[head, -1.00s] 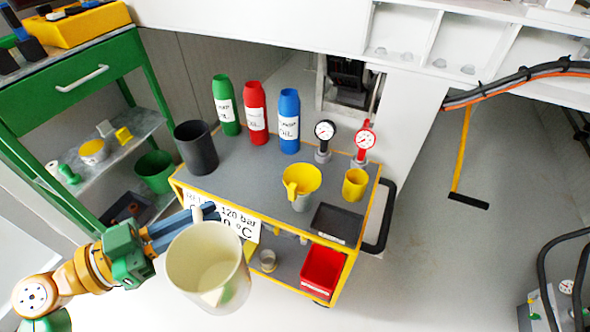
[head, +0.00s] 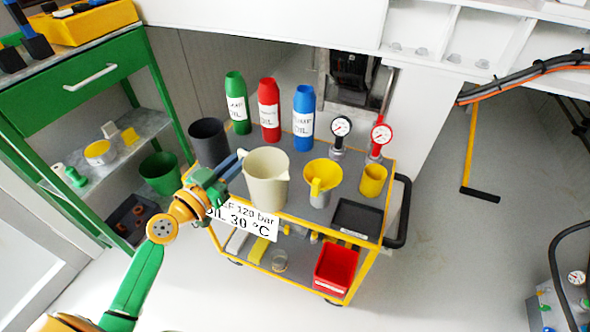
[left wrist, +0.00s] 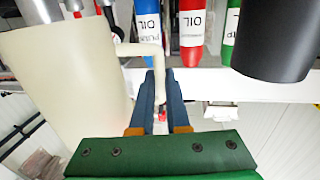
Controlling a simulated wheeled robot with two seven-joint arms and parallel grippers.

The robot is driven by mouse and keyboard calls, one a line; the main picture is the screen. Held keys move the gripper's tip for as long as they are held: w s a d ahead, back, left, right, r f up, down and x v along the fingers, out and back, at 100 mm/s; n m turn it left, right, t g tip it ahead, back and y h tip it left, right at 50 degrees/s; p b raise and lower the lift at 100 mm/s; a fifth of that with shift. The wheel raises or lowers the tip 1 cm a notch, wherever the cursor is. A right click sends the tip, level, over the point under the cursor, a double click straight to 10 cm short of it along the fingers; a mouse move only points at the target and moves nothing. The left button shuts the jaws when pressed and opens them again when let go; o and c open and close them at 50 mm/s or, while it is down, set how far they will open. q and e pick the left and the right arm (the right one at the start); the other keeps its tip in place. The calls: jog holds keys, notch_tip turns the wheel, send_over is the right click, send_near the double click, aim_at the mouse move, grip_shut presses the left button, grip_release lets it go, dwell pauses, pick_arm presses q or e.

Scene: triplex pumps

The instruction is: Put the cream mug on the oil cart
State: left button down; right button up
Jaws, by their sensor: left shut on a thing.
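The cream mug (head: 265,180) is upright at the front edge of the oil cart's grey top (head: 236,149) in the head view. I cannot tell whether its base touches the top or hangs above it. My left gripper (head: 237,163) comes from the left and is shut on the mug's handle. In the left wrist view the mug (left wrist: 65,95) fills the left side, with its handle (left wrist: 140,50) between the blue fingers (left wrist: 160,90). The right gripper is not in view.
The cart top holds a black cup (head: 209,143), green (head: 237,105), red (head: 269,112) and blue (head: 303,120) oil bottles, two gauges, a yellow funnel jug (head: 321,178), a yellow cup (head: 373,181) and a black tray (head: 357,218). A green shelf unit (head: 100,80) stands left.

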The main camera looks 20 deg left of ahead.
pick_arm(q)
jog(key=w+a+r+n+y+b, duration=0.2)
jog(key=w+a+r+n+y, duration=0.2)
jog(key=w+a+y, duration=0.2)
jog(key=shift+t, duration=0.3)
jog(key=f+b, duration=0.3)
jog(key=f, duration=0.6)
jog(key=shift+d+f, duration=0.15)
jog(key=shift+d, duration=0.05)
jog(key=shift+w, duration=0.1)
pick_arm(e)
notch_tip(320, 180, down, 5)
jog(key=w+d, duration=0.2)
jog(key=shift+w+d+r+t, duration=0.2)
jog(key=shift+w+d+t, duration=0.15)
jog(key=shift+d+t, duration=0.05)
pick_arm(q)
jog(key=c, duration=1.2)
grip_release()
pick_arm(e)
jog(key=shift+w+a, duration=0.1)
